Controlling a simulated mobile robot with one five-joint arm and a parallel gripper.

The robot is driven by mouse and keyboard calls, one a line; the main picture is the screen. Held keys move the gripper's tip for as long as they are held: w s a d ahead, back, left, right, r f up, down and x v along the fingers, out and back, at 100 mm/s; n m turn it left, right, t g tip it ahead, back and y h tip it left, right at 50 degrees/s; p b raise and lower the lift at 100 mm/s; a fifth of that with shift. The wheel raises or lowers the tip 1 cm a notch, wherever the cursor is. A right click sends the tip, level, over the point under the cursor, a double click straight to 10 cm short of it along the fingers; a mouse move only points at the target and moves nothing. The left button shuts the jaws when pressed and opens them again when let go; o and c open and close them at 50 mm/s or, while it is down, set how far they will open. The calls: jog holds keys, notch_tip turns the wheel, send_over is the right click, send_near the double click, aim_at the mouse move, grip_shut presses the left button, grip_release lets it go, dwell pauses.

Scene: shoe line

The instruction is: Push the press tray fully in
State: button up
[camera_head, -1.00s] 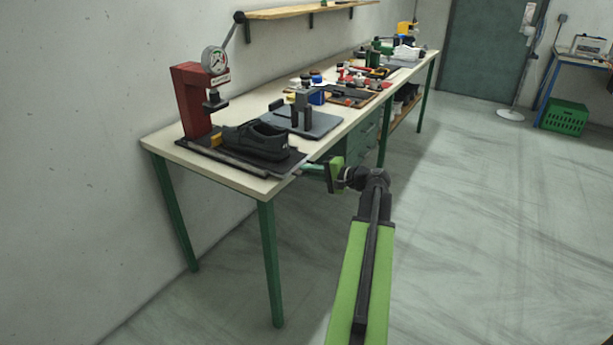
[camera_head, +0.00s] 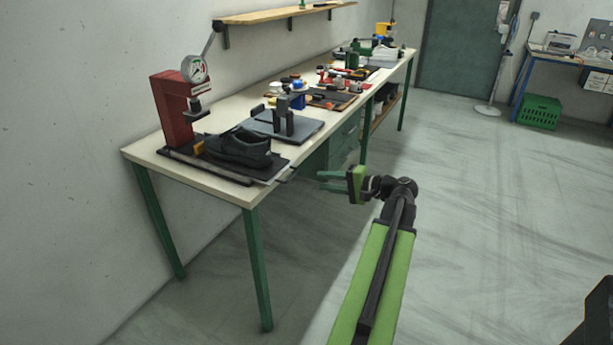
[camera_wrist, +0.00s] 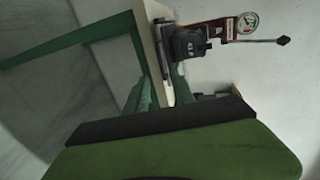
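The red press (camera_head: 172,112) with its round gauge stands at the near end of the bench; it also shows in the wrist view (camera_wrist: 222,30). The dark press tray (camera_head: 262,176) lies at its foot and carries a black shoe (camera_head: 240,148). The tray's right end reaches the bench's front edge, where a small dark bar sticks out. How deep it sits in the press is unclear. My gripper (camera_head: 322,180) is off the bench's front edge, right of the tray and apart from it. Its two green fingers are spread and empty. The shoe shows small in the wrist view (camera_wrist: 188,42).
A grey plate with a dark upright fixture (camera_head: 285,120) stands right behind the tray. Several tools and parts lie farther along the bench (camera_head: 140,150). A shelf (camera_head: 285,12) hangs on the wall.

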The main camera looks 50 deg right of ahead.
jog(key=v, duration=0.4)
jog(key=shift+s+p, duration=0.3)
jog(key=shift+s, duration=0.05)
